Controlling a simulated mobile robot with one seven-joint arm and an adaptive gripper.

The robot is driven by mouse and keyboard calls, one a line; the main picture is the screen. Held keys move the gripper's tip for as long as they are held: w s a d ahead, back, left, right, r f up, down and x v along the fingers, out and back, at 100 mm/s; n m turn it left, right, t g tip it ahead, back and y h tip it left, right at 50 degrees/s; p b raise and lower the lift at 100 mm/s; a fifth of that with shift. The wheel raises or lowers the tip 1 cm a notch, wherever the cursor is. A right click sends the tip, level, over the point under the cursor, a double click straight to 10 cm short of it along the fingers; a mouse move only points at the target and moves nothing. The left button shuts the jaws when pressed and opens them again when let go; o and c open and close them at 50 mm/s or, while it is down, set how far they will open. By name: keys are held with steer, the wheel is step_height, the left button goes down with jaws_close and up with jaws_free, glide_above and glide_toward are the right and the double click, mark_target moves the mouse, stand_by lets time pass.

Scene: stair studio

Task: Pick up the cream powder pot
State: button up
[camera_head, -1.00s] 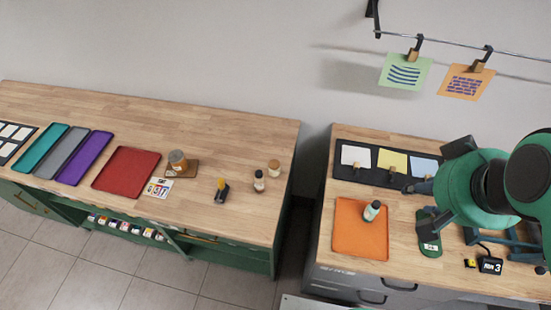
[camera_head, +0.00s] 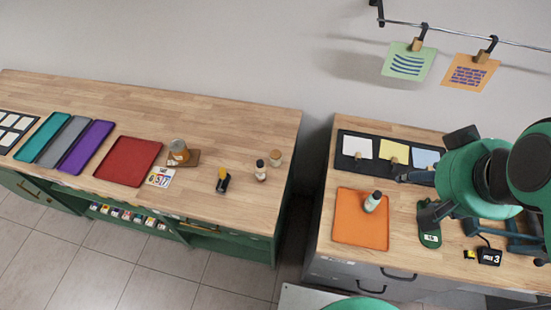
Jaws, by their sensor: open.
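A small cream-coloured pot (camera_head: 275,157) with a brownish top stands upright near the right end of the long wooden counter. I take it for the cream powder pot; it is small in this view. A dark-capped bottle (camera_head: 261,171) stands close to its front left. My gripper (camera_head: 428,158) is at the right, over the other worktop, with its dark fingers spread open and nothing seen between them. It is well to the right of the pot, across the gap between the counters.
The orange tray (camera_head: 361,233) holds a bottle (camera_head: 372,202). A black-and-yellow item (camera_head: 223,180), an amber jar (camera_head: 178,152) and a red tray (camera_head: 128,160) stand left of the pot. Clipped cards (camera_head: 409,62) hang above.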

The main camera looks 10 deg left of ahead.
steer(key=shift+w, duration=0.1)
steer(key=w+a+g, duration=0.2)
steer(key=w+a, duration=0.4)
steer(key=w, duration=0.6)
steer(key=n+g+p, duration=0.1)
steer(key=g+p, duration=0.1)
steer(key=g, duration=0.2)
glide_above(275, 154)
step_height(275, 154, down, 30)
steer(key=shift+w+r, duration=0.1)
steer(key=shift+r, duration=0.1)
steer(key=shift+f, duration=0.1)
steer(key=shift+f+b, duration=0.3)
steer(key=shift+f, duration=3.9)
